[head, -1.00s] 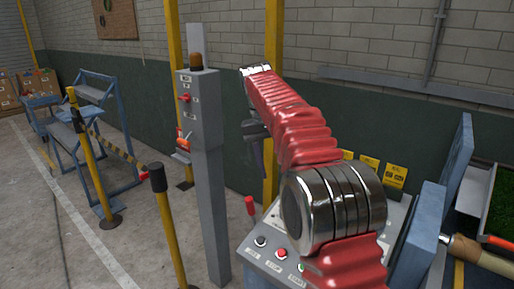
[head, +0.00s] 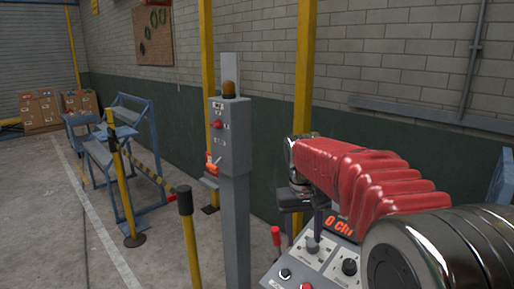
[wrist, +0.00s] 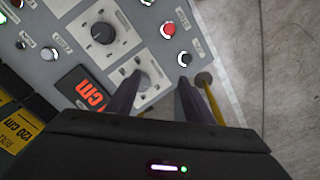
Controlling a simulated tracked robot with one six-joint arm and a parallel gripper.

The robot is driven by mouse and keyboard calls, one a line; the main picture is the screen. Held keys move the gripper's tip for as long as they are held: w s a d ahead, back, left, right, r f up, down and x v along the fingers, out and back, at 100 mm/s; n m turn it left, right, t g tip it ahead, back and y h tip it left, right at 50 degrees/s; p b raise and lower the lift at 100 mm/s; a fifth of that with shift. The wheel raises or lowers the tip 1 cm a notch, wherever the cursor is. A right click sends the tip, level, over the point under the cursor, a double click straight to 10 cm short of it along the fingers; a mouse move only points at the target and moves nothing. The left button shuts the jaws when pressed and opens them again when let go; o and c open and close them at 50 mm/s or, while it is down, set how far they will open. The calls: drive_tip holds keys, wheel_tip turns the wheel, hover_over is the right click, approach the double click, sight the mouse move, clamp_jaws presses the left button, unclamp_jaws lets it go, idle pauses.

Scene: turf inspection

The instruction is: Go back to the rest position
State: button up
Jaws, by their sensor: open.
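My gripper (wrist: 160,80) is open, its two dark fingers pointing down at the grey control panel (wrist: 55,60) in the wrist view. The fingers are apart, with a pale round control (wrist: 146,82) on the panel showing between them; I cannot tell the gap in height. In the head view my red-sleeved arm reaches in from the lower right. My gripper (head: 300,215) hangs over the sloped console (head: 290,272), partly hidden by the arm.
A grey post with a control box (head: 232,140) and amber lamp stands left of the console. Yellow barrier posts (head: 190,245) and blue metal racks (head: 135,160) are further left. A wall (head: 400,150) runs behind. Concrete floor (head: 60,230) is clear at left.

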drive_tip(key=s+d+t, duration=0.1)
drive_tip(key=s+t, duration=0.1)
drive_tip(key=s, duration=1.2)
drive_tip(key=s+d+t+y, duration=0.1)
drive_tip(key=s+d+t, duration=0.1)
drive_tip(key=s, duration=1.2)
drive_tip(key=shift+d+f+m+t, duration=0.15)
drive_tip(key=shift+f+m+t, duration=0.15)
drive_tip(key=shift+f, duration=0.15)
drive_tip(key=shift+c, duration=0.6)
